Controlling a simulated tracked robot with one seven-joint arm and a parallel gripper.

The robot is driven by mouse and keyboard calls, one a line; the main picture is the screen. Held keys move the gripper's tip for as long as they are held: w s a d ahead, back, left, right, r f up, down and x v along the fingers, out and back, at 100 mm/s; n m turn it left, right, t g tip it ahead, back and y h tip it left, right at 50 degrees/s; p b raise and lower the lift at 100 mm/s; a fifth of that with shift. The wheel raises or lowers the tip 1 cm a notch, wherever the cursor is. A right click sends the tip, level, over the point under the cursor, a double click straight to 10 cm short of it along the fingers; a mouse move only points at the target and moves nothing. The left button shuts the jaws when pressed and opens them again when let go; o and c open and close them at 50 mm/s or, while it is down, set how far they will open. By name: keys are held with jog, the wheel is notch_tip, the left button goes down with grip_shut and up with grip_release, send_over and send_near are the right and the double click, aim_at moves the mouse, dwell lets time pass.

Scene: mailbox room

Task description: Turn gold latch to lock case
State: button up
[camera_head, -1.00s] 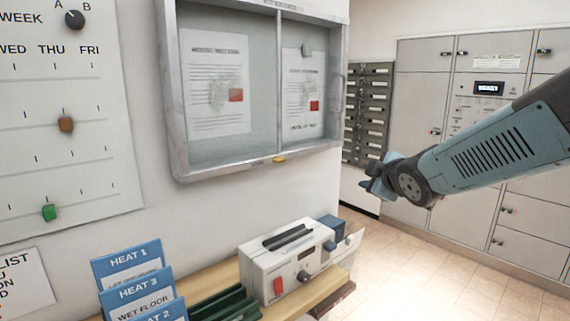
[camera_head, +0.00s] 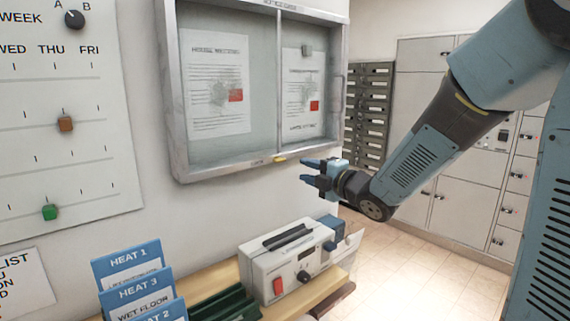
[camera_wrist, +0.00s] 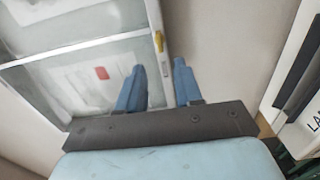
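The notice case (camera_head: 222,162) hangs on the wall, its glass front closed over two papers. The small gold latch (camera_head: 279,159) sits at the middle of the case's bottom rail. In the wrist view the gold latch (camera_wrist: 159,42) lies on the case's rail, beyond my fingertips. My gripper (camera_head: 308,171) is just right of and slightly below the latch, pointing left, apart from it. Its two blue fingers stand apart in the wrist view (camera_wrist: 159,68), with nothing between them.
A white laminator-like machine (camera_head: 290,258) stands on the wooden shelf (camera_head: 328,285) below the case. Blue cards (camera_head: 127,262) stand to its left. Grey mailboxes (camera_head: 369,112) and lockers (camera_head: 425,75) are behind. The wall between case and machine is clear.

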aim_at(282, 161)
jog(key=x, duration=1)
jog(key=shift+d, duration=0.1)
jog(key=shift+s, duration=0.1)
grip_shut()
jog(key=shift+f, duration=0.1)
